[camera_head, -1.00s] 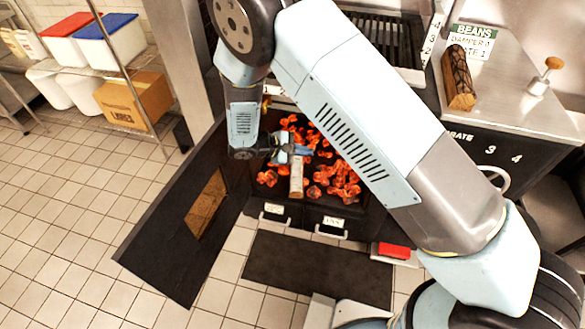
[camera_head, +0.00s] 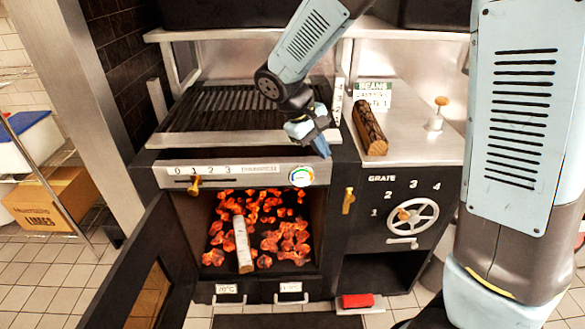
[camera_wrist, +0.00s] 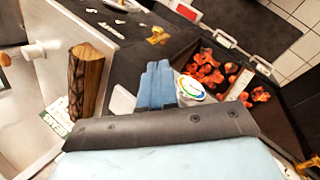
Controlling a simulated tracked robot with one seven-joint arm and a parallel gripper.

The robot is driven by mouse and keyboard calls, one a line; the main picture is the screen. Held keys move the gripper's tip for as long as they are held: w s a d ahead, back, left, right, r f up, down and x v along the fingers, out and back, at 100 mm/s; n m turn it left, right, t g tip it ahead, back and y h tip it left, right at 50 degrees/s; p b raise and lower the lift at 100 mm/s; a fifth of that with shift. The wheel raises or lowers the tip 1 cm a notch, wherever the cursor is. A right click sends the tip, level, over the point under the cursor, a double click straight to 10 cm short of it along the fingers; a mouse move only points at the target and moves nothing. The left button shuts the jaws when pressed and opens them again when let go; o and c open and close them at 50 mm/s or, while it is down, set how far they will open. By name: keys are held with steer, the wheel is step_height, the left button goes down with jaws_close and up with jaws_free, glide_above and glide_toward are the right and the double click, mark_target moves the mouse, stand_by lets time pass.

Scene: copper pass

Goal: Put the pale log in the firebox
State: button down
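The pale log (camera_head: 242,244) lies on glowing coals inside the firebox (camera_head: 318,240), left of its middle, one end toward the front opening. Its pale end also shows in the wrist view (camera_wrist: 240,82). The firebox door (camera_head: 128,272) stands open to the left. My gripper (camera_head: 322,146) is well above and right of the log, in front of the grill's right end near the round gauge (camera_head: 302,176). In the wrist view its blue fingers (camera_wrist: 158,84) are together with nothing between them.
A dark-barked log (camera_head: 369,128) lies on the steel counter (camera_head: 415,148) to the right, beside a knobbed tool (camera_head: 438,114) and a sign (camera_head: 374,94). A handwheel (camera_head: 412,216) is on the front panel. A red block (camera_head: 357,300) sits low in front.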

steer(key=s+d+r+m+t+y, duration=0.4)
steer(key=s+d+r+m, duration=0.3)
steer(key=s+d+r, duration=0.8)
steer(key=shift+s+d+m+y, duration=0.4)
steer(key=shift+s+d+y, duration=0.2)
steer(key=shift+s+d, duration=1.1)
steer(key=shift+w+d, duration=0.1)
steer(key=shift+w, duration=0.05)
